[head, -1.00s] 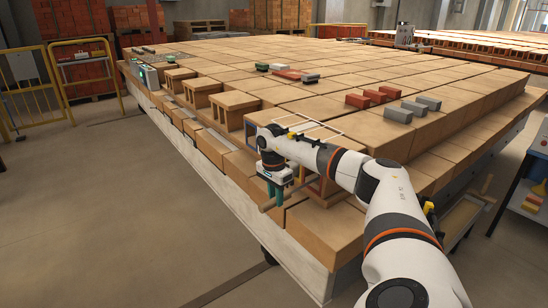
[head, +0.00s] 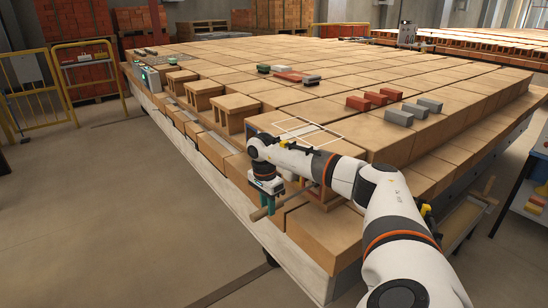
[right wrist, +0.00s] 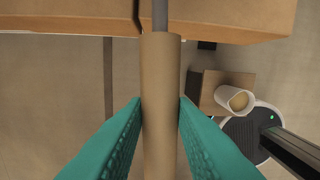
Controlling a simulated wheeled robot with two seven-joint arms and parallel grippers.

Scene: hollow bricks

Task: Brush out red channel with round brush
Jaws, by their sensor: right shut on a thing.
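My right gripper (head: 267,207) is shut on the tan wooden handle (head: 257,214) of the brush, just outside the near edge of the brick stack. In the right wrist view the teal fingers grip the handle (right wrist: 160,110) from both sides. A thin grey rod (right wrist: 160,14) runs from the handle toward a brick. The brush head is not visible. The hollow brick (head: 292,125) with a white outline on top lies beyond my arm. My left gripper is out of view.
Other hollow bricks (head: 237,104) stand along the stack's near left edge. Red blocks (head: 374,96) and grey blocks (head: 413,110) lie on top. A pale side board (head: 240,210) runs below the bricks. The floor to the left is clear.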

